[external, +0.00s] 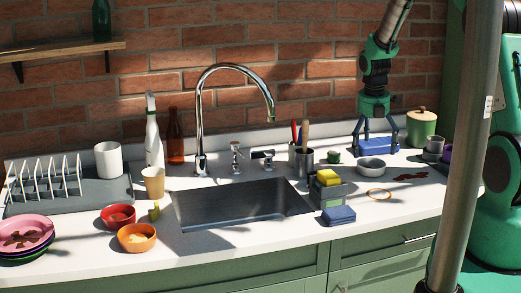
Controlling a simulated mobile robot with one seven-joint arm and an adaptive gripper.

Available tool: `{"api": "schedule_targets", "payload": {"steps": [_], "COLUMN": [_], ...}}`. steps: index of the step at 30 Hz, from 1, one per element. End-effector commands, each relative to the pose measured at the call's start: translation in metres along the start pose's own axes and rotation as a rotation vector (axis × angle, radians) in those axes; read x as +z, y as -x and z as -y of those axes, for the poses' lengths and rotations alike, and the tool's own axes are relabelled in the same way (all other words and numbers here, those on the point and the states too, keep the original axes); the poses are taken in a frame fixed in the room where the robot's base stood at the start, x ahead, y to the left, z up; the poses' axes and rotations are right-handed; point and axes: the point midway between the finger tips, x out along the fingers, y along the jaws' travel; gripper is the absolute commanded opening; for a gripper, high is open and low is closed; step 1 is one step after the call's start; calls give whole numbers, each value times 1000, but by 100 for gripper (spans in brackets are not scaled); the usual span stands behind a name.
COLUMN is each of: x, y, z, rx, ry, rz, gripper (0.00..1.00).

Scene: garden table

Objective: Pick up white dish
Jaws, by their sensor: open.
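A small round white dish (371,171) stands on the white counter right of the sink, below and slightly in front of my gripper (376,150). My gripper points down with its fingers spread wide and open. A blue shape shows between the fingers; I cannot tell whether it is part of the gripper or a thing behind it. The fingertips look a little above and behind the dish, and I see no contact with it.
A sponge caddy (328,194), a blue box (338,216) and an orange-brown ring (379,194) lie in front. A utensil cup (301,165) and small green pot (334,157) stand left. A green canister (421,128) and grey cup (435,145) stand right, near a dark red stain.

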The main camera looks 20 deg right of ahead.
Motion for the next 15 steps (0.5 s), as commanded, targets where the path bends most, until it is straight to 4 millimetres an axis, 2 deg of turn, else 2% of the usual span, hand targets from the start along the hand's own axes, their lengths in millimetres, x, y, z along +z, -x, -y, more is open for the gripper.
{"api": "schedule_targets", "payload": {"steps": [15], "x": [0], "y": [-7], "z": [0], "rx": [0], "ry": [0], "rz": [0], "gripper": [97]}}
